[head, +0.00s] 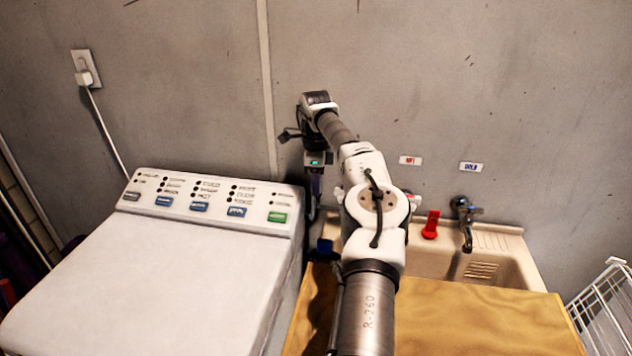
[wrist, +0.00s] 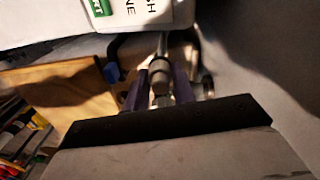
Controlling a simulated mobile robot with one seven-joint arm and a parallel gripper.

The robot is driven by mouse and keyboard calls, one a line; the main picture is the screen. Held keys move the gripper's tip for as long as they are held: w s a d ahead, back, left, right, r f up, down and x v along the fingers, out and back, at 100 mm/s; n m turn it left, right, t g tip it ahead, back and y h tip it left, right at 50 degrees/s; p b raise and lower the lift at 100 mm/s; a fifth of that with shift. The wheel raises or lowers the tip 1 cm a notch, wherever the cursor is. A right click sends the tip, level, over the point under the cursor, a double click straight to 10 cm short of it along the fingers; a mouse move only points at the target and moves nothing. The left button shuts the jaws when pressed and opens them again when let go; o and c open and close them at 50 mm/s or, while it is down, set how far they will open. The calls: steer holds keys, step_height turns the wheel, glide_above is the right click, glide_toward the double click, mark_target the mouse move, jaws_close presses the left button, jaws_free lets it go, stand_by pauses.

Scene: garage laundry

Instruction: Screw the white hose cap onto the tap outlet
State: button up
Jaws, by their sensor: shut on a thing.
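In the wrist view my gripper (wrist: 161,92) has its two purple fingers closed on either side of a pale, rounded cylinder, which looks like the white hose cap (wrist: 160,75). A pale narrow stem shows beyond it, and a metallic part shows nearer the camera; whether the cap touches a tap outlet I cannot tell. In the head view my gripper (head: 314,190) points down in the gap between the washer and the sink, and the cap is not visible. A metal tap (head: 465,220) stands at the sink under the blue label. The area under the red label is partly behind my arm.
The white washer (head: 200,240) stands close on the left of my gripper. A wooden top (head: 500,318) lies in front of the sink (head: 515,262). A red object (head: 431,225) sits by the tap. The grey wall is close behind. A white wire rack (head: 605,315) stands at right.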

steer(key=m, duration=0.5)
steer(key=shift+m, duration=0.4)
steer(key=o, duration=1.1)
steer(key=shift+c, duration=0.2)
step_height(320, 180, up, 8)
steer(key=shift+f, duration=0.25)
steer(key=shift+f+b, duration=0.15)
steer(key=shift+b, duration=0.15)
